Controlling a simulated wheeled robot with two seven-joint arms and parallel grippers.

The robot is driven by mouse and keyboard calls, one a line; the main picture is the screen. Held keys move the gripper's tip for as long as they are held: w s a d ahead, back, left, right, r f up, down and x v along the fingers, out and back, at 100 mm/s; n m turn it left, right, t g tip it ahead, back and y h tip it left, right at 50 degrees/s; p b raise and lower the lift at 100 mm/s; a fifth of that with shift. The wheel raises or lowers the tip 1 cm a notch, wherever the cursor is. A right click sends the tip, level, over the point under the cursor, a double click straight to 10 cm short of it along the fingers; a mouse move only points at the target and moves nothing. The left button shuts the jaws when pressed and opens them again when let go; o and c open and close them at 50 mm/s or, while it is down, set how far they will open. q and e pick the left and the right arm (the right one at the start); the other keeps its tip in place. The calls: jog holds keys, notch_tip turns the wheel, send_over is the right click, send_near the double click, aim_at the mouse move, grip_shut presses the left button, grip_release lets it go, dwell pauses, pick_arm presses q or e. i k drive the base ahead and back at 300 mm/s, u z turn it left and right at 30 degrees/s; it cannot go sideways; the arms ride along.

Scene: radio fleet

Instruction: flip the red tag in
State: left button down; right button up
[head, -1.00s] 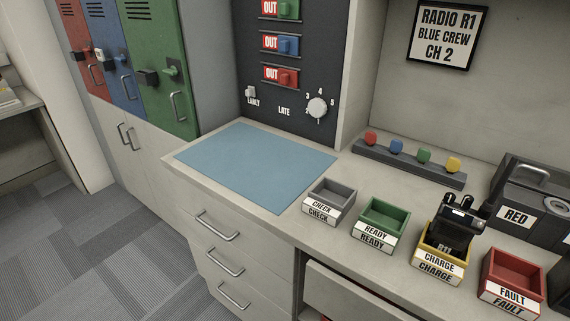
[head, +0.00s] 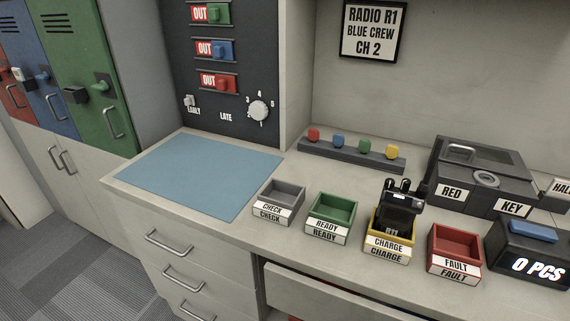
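The red tag (head: 221,84) is the lowest of three sliding tags on the dark wall panel (head: 190,135). It sits at the right of its slot, beside a red plate reading OUT. A blue tag (head: 216,49) and a green tag (head: 215,15) above it also show OUT. Neither of my grippers is in view.
A blue mat (head: 196,173) lies clear on the counter. Small trays line the front: grey (head: 285,190), green (head: 330,211), yellow holding a black radio (head: 400,215), and red (head: 455,244).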

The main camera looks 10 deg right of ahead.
aim_at(227, 83)
jog(key=k, duration=1.35)
jog(key=u, duration=0.45)
jog(key=i, duration=0.55)
jog(key=u, duration=0.6)
jog(key=i, duration=0.85)
jog(key=z, duration=0.85)
jog(key=i, duration=0.5)
jog(key=z, duration=0.5)
